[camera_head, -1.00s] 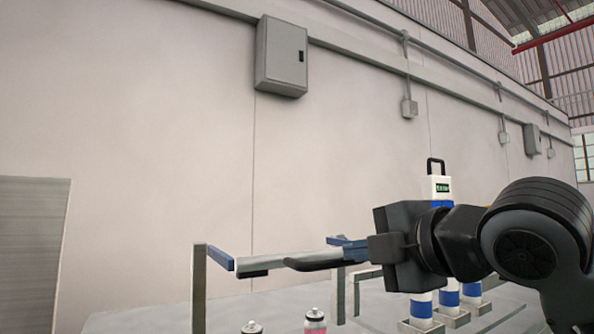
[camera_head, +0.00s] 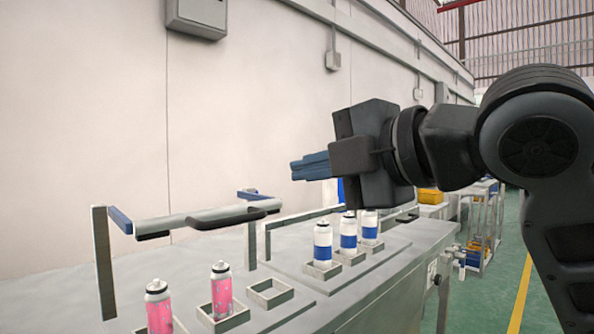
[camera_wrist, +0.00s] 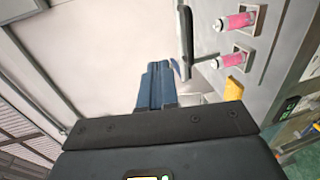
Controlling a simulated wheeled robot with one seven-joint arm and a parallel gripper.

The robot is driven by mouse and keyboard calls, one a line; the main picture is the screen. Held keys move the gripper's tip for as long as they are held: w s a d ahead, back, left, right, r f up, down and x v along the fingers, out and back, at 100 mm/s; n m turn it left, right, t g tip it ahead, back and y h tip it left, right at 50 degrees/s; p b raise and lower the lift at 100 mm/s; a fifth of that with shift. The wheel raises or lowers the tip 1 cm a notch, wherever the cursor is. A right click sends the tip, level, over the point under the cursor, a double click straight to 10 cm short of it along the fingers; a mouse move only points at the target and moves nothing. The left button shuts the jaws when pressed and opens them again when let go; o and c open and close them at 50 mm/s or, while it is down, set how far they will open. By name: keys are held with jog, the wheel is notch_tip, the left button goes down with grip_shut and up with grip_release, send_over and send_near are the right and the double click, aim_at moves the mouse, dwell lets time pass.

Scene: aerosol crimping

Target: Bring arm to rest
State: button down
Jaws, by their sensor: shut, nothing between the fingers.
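My gripper (camera_head: 297,168) is in the air above the workbench (camera_head: 365,280), pointing left in the head view. Its blue fingers are together with nothing between them; they also show shut in the wrist view (camera_wrist: 156,75). The grey bar with a dark handle (camera_head: 228,217) lies across the frame posts, below and left of my gripper, apart from it in the head view. My arm reaches in from the right, bent at a large dark joint.
Two pink cans (camera_head: 159,308) (camera_head: 221,288) stand in square holders at the front. An empty holder (camera_head: 270,293) is beside them. Blue-and-white cans (camera_head: 348,235) stand behind, below my gripper. A wall panel box (camera_head: 198,14) hangs above. Open floor (camera_head: 505,280) lies right.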

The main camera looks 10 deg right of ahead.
dwell(0.3)
notch_tip(320, 180, down, 15)
jog(key=s+d+m+t+h, duration=0.1)
jog(key=m+t, duration=0.2)
jog(key=m, duration=0.4)
jog(key=s+d+m+t, duration=0.1)
jog(key=d+m+t, duration=0.1)
jog(key=m, duration=0.6)
jog(key=s+d+f+m+h, duration=0.25)
jog(key=s+f+m, duration=0.25)
jog(key=s+f, duration=0.3)
jog(key=s+d+f+m+h, duration=0.1)
jog(key=s+f+m+h, duration=0.4)
jog(key=f, duration=0.6)
jog(key=s+d+f+g, duration=0.2)
jog(key=s+d+f, duration=0.1)
jog(key=s, duration=0.9)
jog(key=s+d+f+g, duration=0.1)
jog(key=s+d+f, duration=0.15)
jog(key=s, duration=0.95)
notch_tip(320, 180, up, 15)
jog(key=p, duration=1.4)
jog(key=shift+s+d, duration=0.15)
jog(key=shift+s, duration=0.1)
